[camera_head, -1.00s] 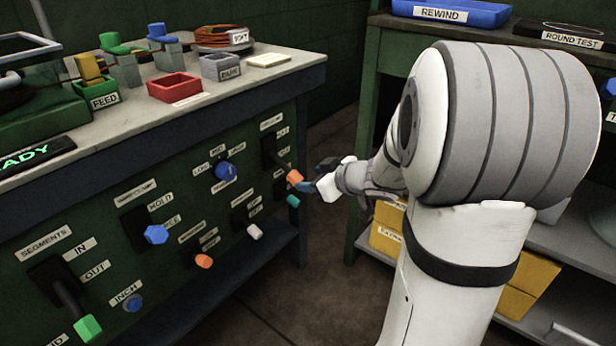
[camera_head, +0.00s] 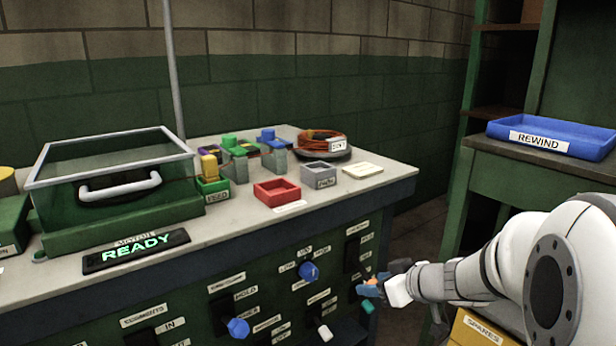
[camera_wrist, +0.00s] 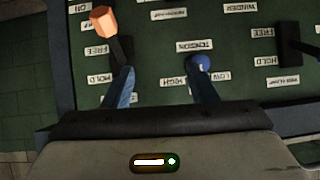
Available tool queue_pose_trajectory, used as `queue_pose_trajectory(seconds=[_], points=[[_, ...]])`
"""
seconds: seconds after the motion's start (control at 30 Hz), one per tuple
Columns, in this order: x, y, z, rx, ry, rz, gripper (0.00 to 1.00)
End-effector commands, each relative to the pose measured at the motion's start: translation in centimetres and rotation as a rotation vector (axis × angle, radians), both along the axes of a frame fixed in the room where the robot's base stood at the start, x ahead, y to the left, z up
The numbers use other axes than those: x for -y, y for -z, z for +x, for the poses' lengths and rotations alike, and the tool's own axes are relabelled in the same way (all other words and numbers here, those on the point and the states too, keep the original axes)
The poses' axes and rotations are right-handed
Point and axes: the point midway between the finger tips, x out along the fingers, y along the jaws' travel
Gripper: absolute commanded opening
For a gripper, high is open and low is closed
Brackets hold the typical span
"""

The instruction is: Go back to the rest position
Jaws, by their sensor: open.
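My gripper (camera_head: 372,287) is at the right end of the green control panel below the bench top. In the wrist view my gripper (camera_wrist: 160,88) has its two blue fingers wide apart with nothing between them. An orange-tipped lever (camera_wrist: 103,20) stands just beyond the left finger in that view, apart from or beside it; I cannot tell if they touch. A blue knob (camera_wrist: 198,64) labelled tension shows by the right finger's tip. In the head view the fingertips are small and overlap the panel's levers.
The bench top (camera_head: 240,210) carries a clear-lidded green box (camera_head: 110,180), a red tray (camera_head: 277,191), a grey tray (camera_head: 318,174) and a cable coil (camera_head: 322,140). A sign (camera_head: 136,249) reads READY. A blue REWIND tray (camera_head: 552,137) sits on the right shelf. Yellow bins stand below it.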

Motion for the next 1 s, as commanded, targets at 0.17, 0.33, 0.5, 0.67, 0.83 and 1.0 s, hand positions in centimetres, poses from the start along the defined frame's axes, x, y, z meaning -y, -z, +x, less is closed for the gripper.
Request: queue_pose_trajectory(seconds=[0.17, 0.33, 0.5, 0.67, 0.83, 1.0], points=[[-3.5, -7.5, -4.1, -0.179, -0.036, 0.031, 0.52], [-5.3, -12.3, -8.0, -0.356, -0.017, 0.020, 0.52], [-5.9, -17.0, -11.9, -0.516, 0.050, -0.026, 0.52], [-5.5, -21.5, -15.1, -0.632, 0.156, -0.096, 0.52], [-4.1, -26.5, -17.9, -0.706, 0.311, -0.178, 0.52], [-2.5, -30.2, -19.7, -0.724, 0.463, -0.240, 0.52]])
